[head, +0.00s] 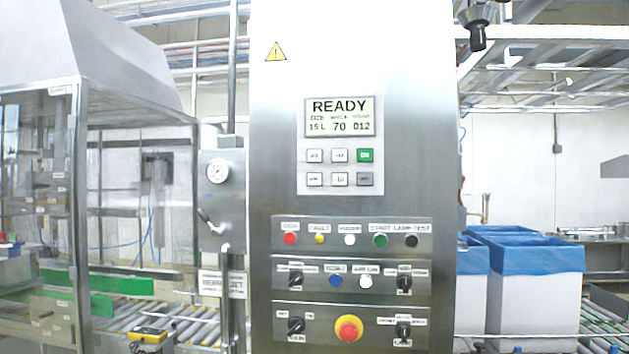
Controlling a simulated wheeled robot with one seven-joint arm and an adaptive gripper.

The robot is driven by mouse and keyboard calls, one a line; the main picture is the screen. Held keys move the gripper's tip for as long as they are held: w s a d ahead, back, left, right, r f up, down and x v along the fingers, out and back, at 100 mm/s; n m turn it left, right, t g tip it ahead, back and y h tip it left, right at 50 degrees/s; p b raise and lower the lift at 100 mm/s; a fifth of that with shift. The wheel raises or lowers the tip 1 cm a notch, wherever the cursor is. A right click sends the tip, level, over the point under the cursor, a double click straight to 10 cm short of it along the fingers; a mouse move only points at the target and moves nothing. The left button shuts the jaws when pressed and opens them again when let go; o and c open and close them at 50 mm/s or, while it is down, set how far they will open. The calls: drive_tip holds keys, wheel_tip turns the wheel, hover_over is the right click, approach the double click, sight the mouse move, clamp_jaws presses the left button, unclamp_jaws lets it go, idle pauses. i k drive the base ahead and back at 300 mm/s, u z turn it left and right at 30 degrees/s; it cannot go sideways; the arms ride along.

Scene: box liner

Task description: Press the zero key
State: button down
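The keypad (340,168) is on the upper part of a tall steel control cabinet, under a lit display (340,117) that reads READY. It has two rows of three keys. The top row holds two pale keys and a green key (365,155). The bottom row holds a pale key (315,179) at left, a pale key (340,179) that seems to read -10, and a grey key (365,180) at right. The labels are too small for me to tell which is zero. I cannot make out my gripper in this view.
Below the keypad are a row of coloured buttons (350,239), selector switches (296,278) and a red emergency stop (349,328). A dark fitting (478,30) hangs at the top right; I cannot tell what it is. Blue-lined white boxes (535,300) stand at right.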

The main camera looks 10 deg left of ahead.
sight(313, 179)
drive_tip(key=u, duration=0.3)
drive_tip(key=k, duration=0.4)
drive_tip(key=u, duration=1.05)
drive_tip(key=k, duration=0.95)
drive_tip(key=u, duration=0.5)
drive_tip(key=i, duration=1.2)
drive_tip(key=z, duration=1.4)
drive_tip(key=i, duration=0.45)
drive_tip(key=z, duration=0.45)
